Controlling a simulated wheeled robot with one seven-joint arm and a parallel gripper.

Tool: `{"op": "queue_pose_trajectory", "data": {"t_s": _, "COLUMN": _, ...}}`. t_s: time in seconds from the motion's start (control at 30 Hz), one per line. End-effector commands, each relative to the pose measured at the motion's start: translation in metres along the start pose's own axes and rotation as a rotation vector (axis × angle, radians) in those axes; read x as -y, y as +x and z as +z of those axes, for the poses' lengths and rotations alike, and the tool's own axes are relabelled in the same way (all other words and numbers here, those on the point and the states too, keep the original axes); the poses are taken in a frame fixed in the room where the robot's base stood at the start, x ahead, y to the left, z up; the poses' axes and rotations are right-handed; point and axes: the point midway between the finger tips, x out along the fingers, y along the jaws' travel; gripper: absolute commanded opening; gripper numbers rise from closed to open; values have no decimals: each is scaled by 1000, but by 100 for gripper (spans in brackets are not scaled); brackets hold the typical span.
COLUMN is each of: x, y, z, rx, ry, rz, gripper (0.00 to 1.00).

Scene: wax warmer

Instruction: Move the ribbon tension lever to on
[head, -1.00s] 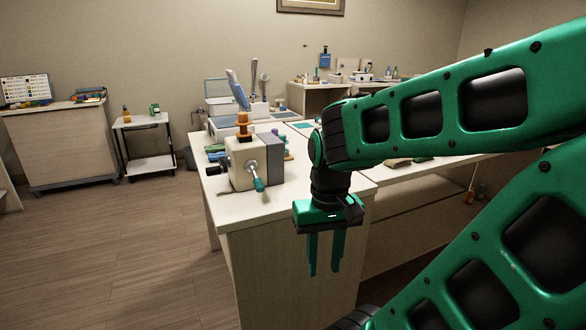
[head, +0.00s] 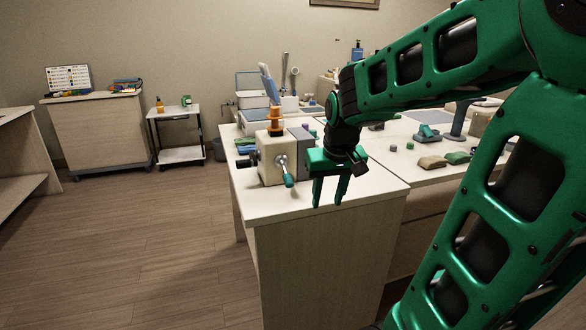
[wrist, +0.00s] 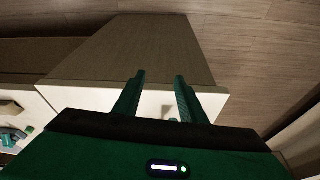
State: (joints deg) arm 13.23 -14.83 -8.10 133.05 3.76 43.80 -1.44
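A beige box-shaped machine (head: 262,168) with a grey side block stands on the near end of the white table. A lever with a teal grip (head: 288,180) sticks out from a round silver hub on its front face and slants down to the right. An orange knob (head: 275,118) tops the machine, and a dark knob (head: 252,158) is on its left side. I cannot read any on mark. My gripper (head: 329,203) is to the right of the lever, apart from it, fingers pointing down. In the wrist view my gripper (wrist: 160,76) is open and empty.
The white tabletop (head: 375,190) continues right, with small pouches (head: 432,162) and a teal device (head: 427,133) on it. A blue-and-white device (head: 268,85) stands behind the machine. The floor (head: 150,250) left of the table is clear.

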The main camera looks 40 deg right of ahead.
Motion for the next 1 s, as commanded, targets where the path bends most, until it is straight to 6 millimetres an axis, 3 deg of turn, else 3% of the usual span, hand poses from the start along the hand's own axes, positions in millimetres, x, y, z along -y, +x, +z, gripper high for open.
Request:
{"op": "queue_pose_trajectory", "data": {"t_s": 0.03, "x": 10, "y": 4, "z": -28, "rx": -39, "ry": -24, "rz": -7, "gripper": 38}}
{"op": "queue_pose_trajectory", "data": {"t_s": 0.1, "x": 22, "y": 8, "z": -62, "rx": -95, "ry": -53, "rz": -20, "gripper": 38}}
{"op": "queue_pose_trajectory", "data": {"t_s": 0.2, "x": 39, "y": 11, "z": -100, "rx": -159, "ry": -84, "rz": -38, "gripper": 38}}
{"op": "queue_pose_trajectory", "data": {"t_s": 0.3, "x": 49, "y": 13, "z": -123, "rx": -200, "ry": -102, "rz": -50, "gripper": 38}}
{"op": "queue_pose_trajectory", "data": {"t_s": 0.43, "x": 54, "y": 15, "z": -135, "rx": -221, "ry": -111, "rz": -57, "gripper": 38}}
{"op": "queue_pose_trajectory", "data": {"t_s": 1.0, "x": 55, "y": 49, "z": -142, "rx": -219, "ry": -109, "rz": -56, "gripper": 38}}
